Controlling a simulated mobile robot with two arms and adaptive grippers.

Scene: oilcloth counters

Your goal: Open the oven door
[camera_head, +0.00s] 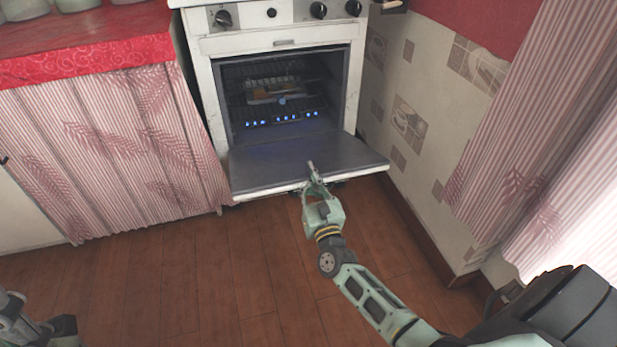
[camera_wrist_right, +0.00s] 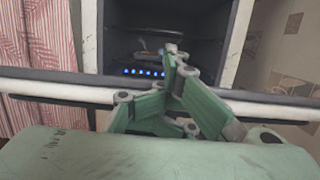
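The white oven (camera_head: 203,70) stands at the back. Its door (camera_head: 262,174) is folded down to about level, and the dark cavity (camera_head: 285,85) behind it is exposed. The door also crosses the right wrist view (camera_wrist_right: 60,92). My right gripper (camera_head: 312,170) is at the door's front edge, right of its middle. Its fingertips reach just over the edge and lie close together in the right wrist view (camera_wrist_right: 177,60); I see nothing between them. Whether they touch the door is unclear. Pale and dark parts of my left arm, with the gripper end (camera_head: 40,325) unclear, show at the lower left.
A rack (camera_head: 275,90) and blue lights show inside the oven. Knobs (camera_head: 318,10) line its front. A curtained counter (camera_head: 100,150) with a red cloth stands left. A patterned wall (camera_head: 420,110) is close on the right. The wooden floor (camera_head: 200,270) before the oven is clear.

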